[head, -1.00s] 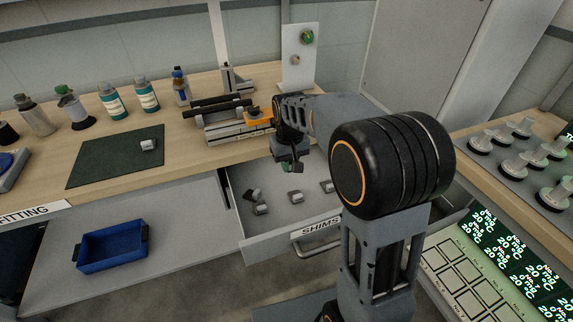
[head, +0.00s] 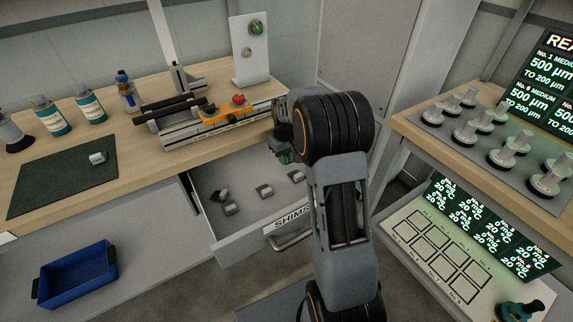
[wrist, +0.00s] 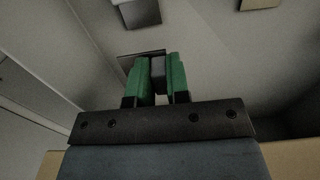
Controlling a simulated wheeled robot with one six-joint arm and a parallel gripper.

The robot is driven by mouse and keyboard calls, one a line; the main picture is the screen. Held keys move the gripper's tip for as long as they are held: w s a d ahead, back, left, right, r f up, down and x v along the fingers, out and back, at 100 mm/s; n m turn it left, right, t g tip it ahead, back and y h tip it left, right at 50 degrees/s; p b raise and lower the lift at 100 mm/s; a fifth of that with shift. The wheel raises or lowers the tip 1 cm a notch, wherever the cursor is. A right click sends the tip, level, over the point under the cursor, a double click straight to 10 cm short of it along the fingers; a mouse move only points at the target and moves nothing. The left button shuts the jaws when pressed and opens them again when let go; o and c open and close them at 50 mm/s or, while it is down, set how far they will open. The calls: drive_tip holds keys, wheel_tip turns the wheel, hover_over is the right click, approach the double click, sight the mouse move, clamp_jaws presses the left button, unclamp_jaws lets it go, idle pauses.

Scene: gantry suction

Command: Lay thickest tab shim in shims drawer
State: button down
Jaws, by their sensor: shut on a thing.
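My gripper (wrist: 160,80) has green fingers shut on a small grey shim (wrist: 158,72), which shows between them in the wrist view. In the head view my gripper (head: 285,155) is over the back right of the open shims drawer (head: 240,225), mostly hidden by my arm. Several small grey shims lie apart in the drawer, among them one in the middle (head: 265,190), one at front left (head: 231,208) and one at right (head: 297,176). Another shim (head: 97,158) lies on the dark mat (head: 60,182). I cannot tell whether the held shim touches the drawer floor.
The bench holds bottles (head: 88,106), a fixture with an orange part (head: 212,116) and an upright white panel (head: 249,50). A blue bin (head: 77,275) is at lower left. At right stand a rack of grey-white weights (head: 497,135) and a numbered pad (head: 437,250).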

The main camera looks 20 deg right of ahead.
sight(287, 170)
drive_tip(key=shift+w+d+f, duration=0.1)
drive_tip(key=shift+d+f, duration=0.15)
drive_tip(key=shift+f, duration=1.7)
drive_tip(key=shift+b, duration=0.3)
drive_tip(key=c, duration=1.1)
unclamp_jaws()
drive_tip(key=shift+f, duration=0.1)
